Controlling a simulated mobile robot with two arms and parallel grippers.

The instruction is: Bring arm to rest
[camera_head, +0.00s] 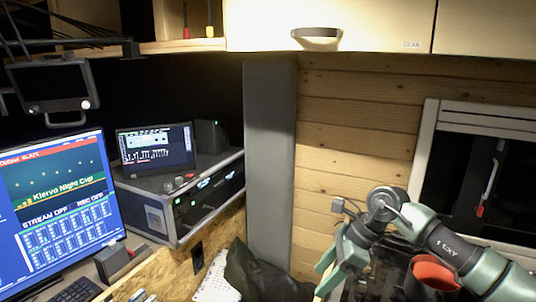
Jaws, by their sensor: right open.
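My right arm comes in from the right edge, green and grey, and bends at a round joint. My right gripper (327,272) points down and to the left near the bottom, in front of the wood-plank wall. Its green fingers are apart, and I see nothing between them. The lower part of the gripper is close to the picture's bottom edge. My left gripper is not in view.
A red cup-like container (434,273) stands behind my right forearm. A dark bag (262,276) lies left of the gripper. A rack case (205,200) with a small screen (156,147) and a large monitor (60,210) are at left. Cabinets (340,25) hang above.

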